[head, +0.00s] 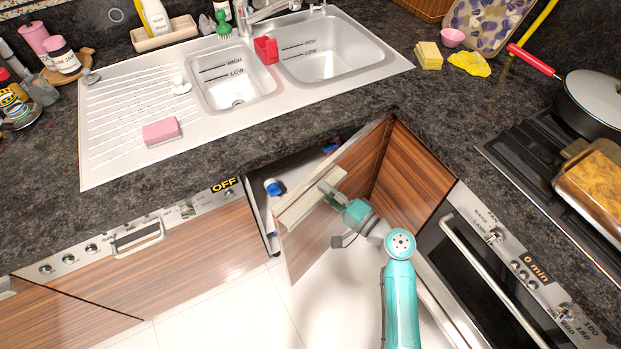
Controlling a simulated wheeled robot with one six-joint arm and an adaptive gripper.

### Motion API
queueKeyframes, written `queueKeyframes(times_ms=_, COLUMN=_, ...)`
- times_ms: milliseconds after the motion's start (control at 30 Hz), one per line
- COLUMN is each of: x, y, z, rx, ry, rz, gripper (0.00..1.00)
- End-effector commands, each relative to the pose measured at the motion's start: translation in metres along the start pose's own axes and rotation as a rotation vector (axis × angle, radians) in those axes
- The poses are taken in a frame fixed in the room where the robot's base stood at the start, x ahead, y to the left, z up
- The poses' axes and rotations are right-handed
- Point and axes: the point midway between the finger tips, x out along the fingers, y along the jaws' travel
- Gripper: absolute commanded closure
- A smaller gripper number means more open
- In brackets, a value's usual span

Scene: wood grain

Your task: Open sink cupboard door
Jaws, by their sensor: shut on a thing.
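The sink cupboard door (300,248) stands partly open below the counter, hinged at its right side near the corner, swung out toward me. Part of the dim inside of the cupboard (262,212) shows to its left, with blue and white items in it. My gripper (328,190) is at the upper part of the door, shut on it near its top edge. The exact contact of the fingers is small and partly hidden by the gripper itself. My teal arm covers part of the floor and the area right of the door.
The dark stone counter (235,160) with the steel sink (237,88) overhangs the cupboard. A dishwasher (150,235) is left, an oven (485,270) close on the right. White floor tiles (240,310) are free in front.

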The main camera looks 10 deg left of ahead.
Motion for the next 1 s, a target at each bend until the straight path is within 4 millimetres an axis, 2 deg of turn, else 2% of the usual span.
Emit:
queueKeyframes(times_ms=33, x=-0.014, y=0.004, z=-0.005, rx=0.001, ry=-0.023, rz=0.007, gripper=1.00)
queueKeyframes(times_ms=200, x=-0.050, y=0.004, z=-0.011, rx=0.002, ry=-0.129, rz=0.007, gripper=1.00)
queueKeyframes(times_ms=500, x=-0.095, y=0.004, z=-0.025, rx=0.003, ry=-0.273, rz=0.008, gripper=1.00)
queueKeyframes(times_ms=700, x=-0.111, y=0.005, z=-0.030, rx=0.003, ry=-0.324, rz=0.010, gripper=1.00)
queueKeyframes(times_ms=1000, x=-0.117, y=0.005, z=-0.033, rx=0.005, ry=-0.348, rz=0.010, gripper=1.00)
